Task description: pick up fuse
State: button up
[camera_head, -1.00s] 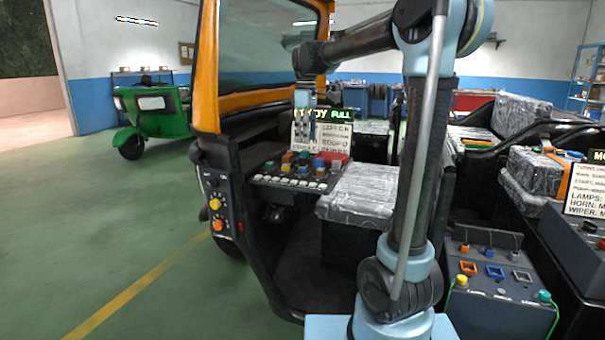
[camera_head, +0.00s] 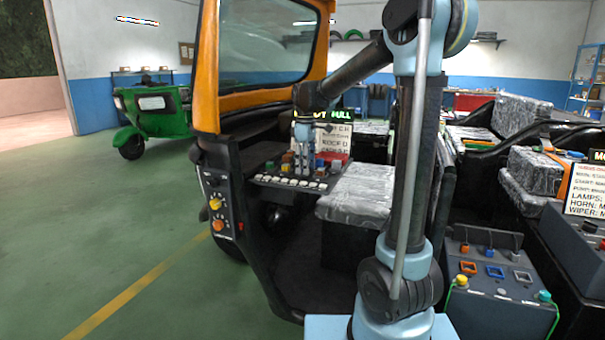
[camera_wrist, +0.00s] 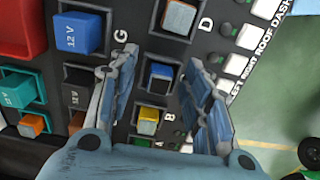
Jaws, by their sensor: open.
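Several coloured fuses sit in square sockets on a dark panel (camera_head: 265,178) inside the rickshaw. In the wrist view, a small blue fuse (camera_wrist: 160,76) lies between the finger ends of my gripper (camera_wrist: 158,68). A yellow fuse (camera_wrist: 148,121) sits below it, also between the fingers, with a green one (camera_wrist: 142,143) under that. My gripper is open and empty, pointing down over the panel in the head view (camera_head: 303,168). I cannot tell its height above the fuses.
A red block (camera_wrist: 20,30) and a teal fuse (camera_wrist: 17,90) sit left of my fingers. White switches (camera_wrist: 248,37) line the right edge. A lettered sign (camera_head: 333,145) stands behind the panel, and a wrapped seat (camera_head: 358,195) is to its right.

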jog(key=shift+f, duration=0.1)
jog(key=shift+c, duration=0.2)
jog(key=c, duration=0.8)
